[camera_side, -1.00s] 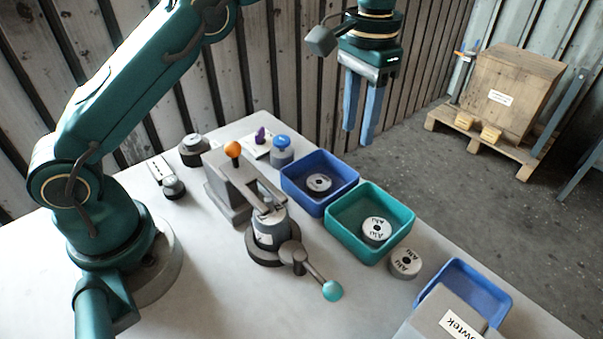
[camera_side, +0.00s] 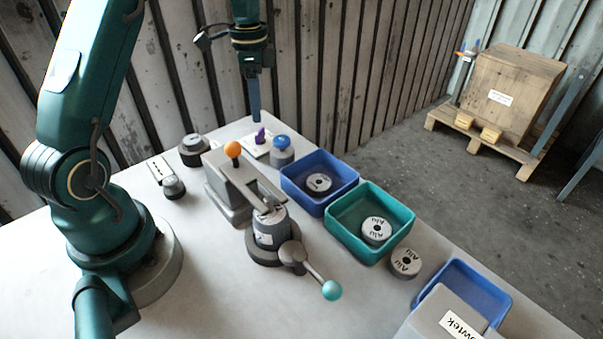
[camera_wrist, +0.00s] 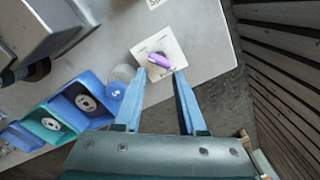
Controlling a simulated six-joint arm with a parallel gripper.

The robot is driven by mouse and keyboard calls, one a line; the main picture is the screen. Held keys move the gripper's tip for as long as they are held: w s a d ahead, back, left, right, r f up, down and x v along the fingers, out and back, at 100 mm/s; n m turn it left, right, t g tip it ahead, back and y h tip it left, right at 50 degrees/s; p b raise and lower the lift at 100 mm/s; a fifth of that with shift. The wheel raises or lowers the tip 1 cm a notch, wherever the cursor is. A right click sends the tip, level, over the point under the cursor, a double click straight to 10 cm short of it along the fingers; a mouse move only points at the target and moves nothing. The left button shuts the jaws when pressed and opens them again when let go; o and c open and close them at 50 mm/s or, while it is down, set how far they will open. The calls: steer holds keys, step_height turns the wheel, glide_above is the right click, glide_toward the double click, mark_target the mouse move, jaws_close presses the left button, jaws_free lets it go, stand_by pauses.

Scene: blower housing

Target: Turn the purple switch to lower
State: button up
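The purple switch (camera_wrist: 159,60) is a small lever on a white square plate (camera_wrist: 172,46) near the table's edge. In the side view the purple switch (camera_side: 260,136) stands at the table's back corner, left of the blue-topped knob. My gripper (camera_wrist: 159,76) is open in the wrist view, with one blue finger on each side of the plate's near part and nothing between them. In the side view my gripper (camera_side: 255,118) hangs just above the switch, its fingers overlapping into one. I cannot tell whether the fingertips touch the plate.
A grey post with a blue top (camera_side: 281,143) stands close beside the switch. A blue bin (camera_side: 345,168) and a teal bin (camera_side: 402,215) hold grey discs. A grey machine with an orange ball (camera_side: 233,149) stands nearer. The table ends just behind the switch.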

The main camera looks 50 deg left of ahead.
mark_target(259, 131)
step_height(259, 131, down, 4)
steer(key=shift+f, duration=0.1)
steer(key=shift+f+n, duration=0.3)
steer(key=shift+f, duration=0.05)
steer(key=n, duration=0.6)
steer(key=shift+d+n, duration=0.2)
steer(key=shift+n, duration=0.2)
steer(key=n, duration=0.6)
steer(key=shift+a, duration=0.1)
steer(key=shift+f+n, duration=0.3)
steer(key=shift+f, duration=0.35)
jaws_close()
